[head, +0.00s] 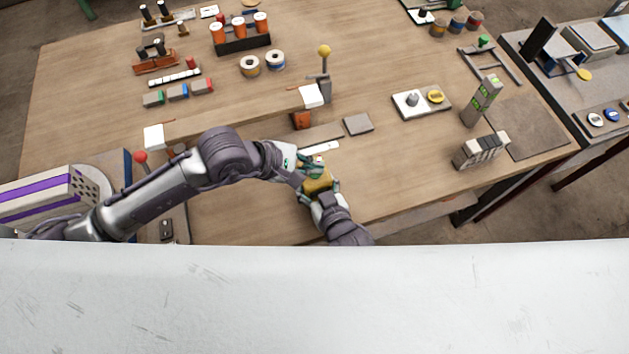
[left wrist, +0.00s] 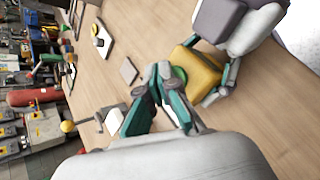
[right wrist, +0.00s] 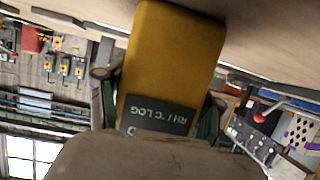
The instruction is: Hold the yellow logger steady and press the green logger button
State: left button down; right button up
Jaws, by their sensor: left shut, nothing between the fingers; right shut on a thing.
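The yellow logger (head: 318,183) is held above the near part of the table by my right gripper (head: 321,192). In the right wrist view the logger (right wrist: 172,60) fills the middle, with a dark label reading "RH / °C LOG", between the fingers. In the left wrist view the logger (left wrist: 200,72) shows its green button (left wrist: 179,75) on the face toward my left gripper (left wrist: 168,110). My left gripper is shut and empty, its fingertips close to the button. I cannot tell whether they touch it. The button is largely hidden by the fingers.
The wooden table (head: 400,170) holds a grey square plate (head: 358,124), a white board with a yellow disc (head: 435,97) and a yellow-knobbed lever (head: 324,52). A bench with several instruments stands at the right.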

pick_arm(q)
jog(key=shift+r, duration=0.1)
pick_arm(e)
jog(key=shift+f, duration=0.1)
pick_arm(q)
jog(key=shift+r, duration=2.95)
jog(key=shift+w, duration=0.1)
pick_arm(e)
jog(key=o, duration=1.5)
